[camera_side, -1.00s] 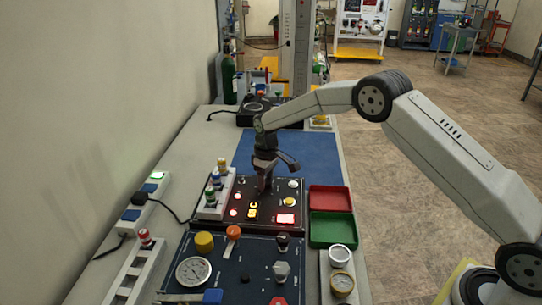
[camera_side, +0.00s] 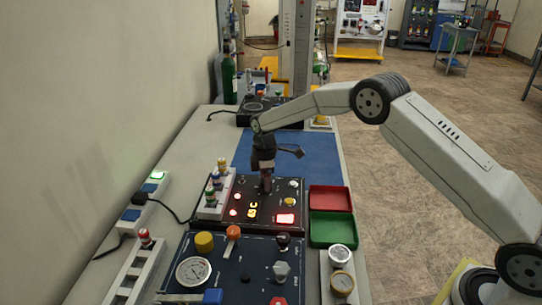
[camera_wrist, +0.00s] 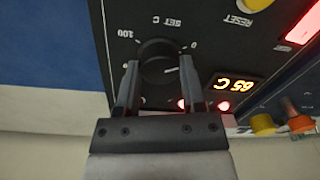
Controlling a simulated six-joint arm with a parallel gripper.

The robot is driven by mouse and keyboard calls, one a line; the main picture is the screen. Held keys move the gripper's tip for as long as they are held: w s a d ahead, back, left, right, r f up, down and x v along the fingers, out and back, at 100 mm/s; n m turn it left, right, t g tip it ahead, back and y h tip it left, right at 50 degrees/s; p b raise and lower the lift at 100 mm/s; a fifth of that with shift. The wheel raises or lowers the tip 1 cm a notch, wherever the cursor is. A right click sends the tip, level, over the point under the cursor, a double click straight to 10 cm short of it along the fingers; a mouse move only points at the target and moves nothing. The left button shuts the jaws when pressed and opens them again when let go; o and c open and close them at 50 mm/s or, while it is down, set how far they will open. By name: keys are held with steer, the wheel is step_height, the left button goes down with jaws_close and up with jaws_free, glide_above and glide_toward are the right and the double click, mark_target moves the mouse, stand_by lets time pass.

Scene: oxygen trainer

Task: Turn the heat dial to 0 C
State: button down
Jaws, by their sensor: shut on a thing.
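The heat dial (camera_wrist: 158,70) is a dark round knob on the black panel (camera_wrist: 215,40) in the wrist view, beside "SET C" and marks 100 and 0. A pale line on it points right, short of the 0 mark. My gripper (camera_wrist: 160,62) has one finger on each side of the dial and is shut on it. The amber readout (camera_wrist: 234,84) seems to read 65 C. In the side view my gripper (camera_side: 265,186) points down onto the panel and hides the dial. The amber readout (camera_side: 253,211) shows just in front of it.
A white rack (camera_side: 207,211) with coloured knobs stands left of the panel. Red (camera_side: 330,199) and green (camera_side: 333,231) trays lie at right. A front panel holds a gauge (camera_side: 193,271) and several knobs. The blue mat (camera_side: 310,155) behind is largely clear.

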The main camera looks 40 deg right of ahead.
stand_by(0.3)
steer(key=shift+c, duration=1)
jaws_free()
steer(key=shift+w+r, duration=0.2)
steer(key=shift+r, duration=3.7)
steer(key=shift+s, duration=0.15)
